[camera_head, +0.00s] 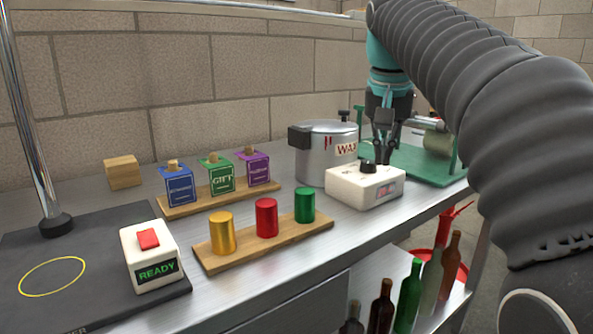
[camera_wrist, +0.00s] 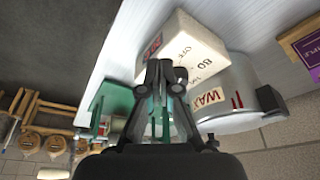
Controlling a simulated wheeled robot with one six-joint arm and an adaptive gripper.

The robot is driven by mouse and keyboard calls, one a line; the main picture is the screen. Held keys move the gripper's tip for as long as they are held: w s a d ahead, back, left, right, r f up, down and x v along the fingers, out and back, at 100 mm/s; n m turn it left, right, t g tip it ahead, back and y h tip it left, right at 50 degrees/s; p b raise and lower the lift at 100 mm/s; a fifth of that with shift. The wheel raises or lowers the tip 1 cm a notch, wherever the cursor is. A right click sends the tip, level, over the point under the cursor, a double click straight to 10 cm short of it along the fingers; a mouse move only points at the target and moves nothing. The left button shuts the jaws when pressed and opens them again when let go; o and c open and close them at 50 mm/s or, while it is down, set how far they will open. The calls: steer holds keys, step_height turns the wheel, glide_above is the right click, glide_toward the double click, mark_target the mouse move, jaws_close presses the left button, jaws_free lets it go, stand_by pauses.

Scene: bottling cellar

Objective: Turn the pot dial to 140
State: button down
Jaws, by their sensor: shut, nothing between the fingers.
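The white control box (camera_head: 365,187) with a black dial knob (camera_head: 368,166) on top stands in front of the silver wax pot (camera_head: 313,165). My gripper (camera_head: 382,158) points down, its fingers together and empty, just behind and right of the knob. I cannot tell whether it touches the knob. In the wrist view the shut fingertips (camera_wrist: 161,68) lie over the box (camera_wrist: 188,42), whose top shows "OFF" and "80". The knob is hidden behind the fingers there. The pot (camera_wrist: 240,108) is beside the box.
A green stand (camera_head: 420,165) with a roller is right of the pot. Capped bottle blocks on a wooden rack (camera_head: 220,195), a wooden strip (camera_head: 270,239) with coloured cylinders and a READY button box (camera_head: 150,258) are left. Bottles (camera_head: 408,295) stand below the bench.

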mark_target(372, 176)
steer(key=w+r+m, duration=0.1)
steer(key=w+r, duration=0.3)
steer(key=w, duration=0.1)
steer(key=shift+g, duration=0.3)
steer(key=shift+s+a+f+b, duration=0.15)
steer(key=shift+f+b, duration=0.45)
steer(key=shift+f, duration=1.2)
steer(key=shift+s+a+f+b, duration=0.1)
steer(key=shift+f+b, duration=0.5)
steer(key=shift+f, duration=1.2)
steer(key=shift+w, duration=0.1)
